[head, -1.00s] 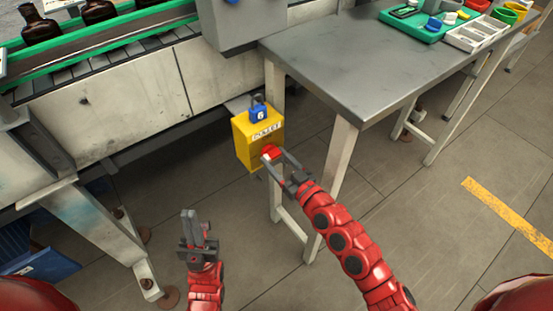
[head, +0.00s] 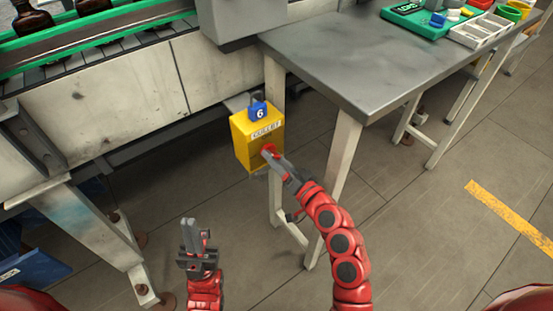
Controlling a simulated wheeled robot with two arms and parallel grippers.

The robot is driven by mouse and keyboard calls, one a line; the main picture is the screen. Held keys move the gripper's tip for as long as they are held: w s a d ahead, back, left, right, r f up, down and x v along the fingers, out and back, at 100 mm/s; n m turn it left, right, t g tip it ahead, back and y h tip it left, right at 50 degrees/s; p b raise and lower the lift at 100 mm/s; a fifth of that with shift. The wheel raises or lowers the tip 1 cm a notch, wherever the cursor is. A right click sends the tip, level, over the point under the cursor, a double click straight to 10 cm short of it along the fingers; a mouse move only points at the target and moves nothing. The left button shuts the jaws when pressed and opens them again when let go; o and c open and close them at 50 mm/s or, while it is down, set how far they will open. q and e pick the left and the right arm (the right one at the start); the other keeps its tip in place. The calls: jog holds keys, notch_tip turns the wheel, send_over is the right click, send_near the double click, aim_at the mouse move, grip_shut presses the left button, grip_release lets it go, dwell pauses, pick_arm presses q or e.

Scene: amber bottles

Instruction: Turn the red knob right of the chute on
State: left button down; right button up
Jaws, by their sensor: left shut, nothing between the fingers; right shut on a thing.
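The red knob (head: 268,149) sits on the front of a yellow box (head: 243,143) with a small label, below the left end of the grey table. A blue padlock marked 6 (head: 259,111) is on top of the box. My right gripper (head: 273,156) is shut on the red knob, its fingers reaching up from the lower right and hiding part of it. My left gripper (head: 194,232) is shut and empty, pointing up, well below and left of the box. I cannot make out a chute for certain.
A grey metal table (head: 365,60) stands right of the box, its legs close to my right arm. A conveyor with green rails (head: 125,31) and dark bottles (head: 33,18) runs at upper left. A green tray (head: 415,26) and a white tray (head: 478,33) lie on the table.

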jog(key=m+p, duration=0.1)
jog(key=m, duration=0.4)
jog(key=shift+d+r+m+p, duration=0.15)
jog(key=shift+m+p, duration=0.95)
jog(key=shift+m, duration=1)
jog(key=o, duration=1.4)
jog(key=shift+c, duration=0.2)
jog(key=b+v, duration=0.2)
jog(key=v, duration=1.5)
jog(key=shift+s, duration=0.15)
